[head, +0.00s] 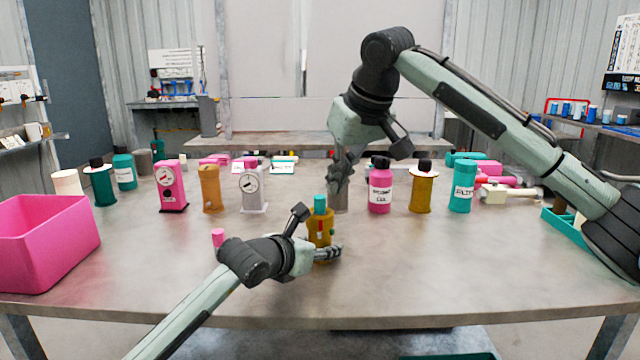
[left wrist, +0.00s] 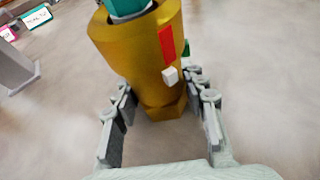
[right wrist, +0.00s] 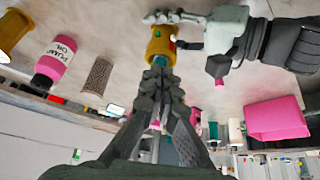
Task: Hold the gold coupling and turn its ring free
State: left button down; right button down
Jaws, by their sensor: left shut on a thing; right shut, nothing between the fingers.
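The gold coupling (head: 319,228) stands upright near the front middle of the table, with a teal piece (head: 320,204) on top. The left wrist view shows the gold body (left wrist: 143,55), a red stripe, a white knob and the teal top (left wrist: 130,8) cut off by the frame. My left gripper (head: 328,254) is shut on the coupling low down, one finger on each side. My right gripper (head: 339,188) is shut and empty, pointing down above and behind the coupling. In the right wrist view its fingertips (right wrist: 160,72) appear close to the teal top; I cannot tell if they touch.
A grey cylinder (head: 341,203) stands behind the coupling, with a pink bottle (head: 380,190) to its right. Several coloured pump-like items and bottles line the table behind. A pink bin (head: 45,240) is at the left. The front right of the table is clear.

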notch_tip(320, 180, down, 7)
dwell(0.5)
jog(key=shift+w+a+r, duration=0.1)
jog(key=shift+w+a, duration=0.25)
jog(key=shift+w, duration=0.15)
dwell(0.8)
jog(key=shift+s+a, duration=0.15)
jog(key=shift+a, duration=0.15)
dwell(0.6)
jog(key=shift+s, duration=0.1)
jog(key=shift+s+d, duration=0.2)
notch_tip(320, 180, up, 6)
send_over(324, 228)
jog(key=s+d, duration=0.2)
jog(key=shift+a, duration=0.2)
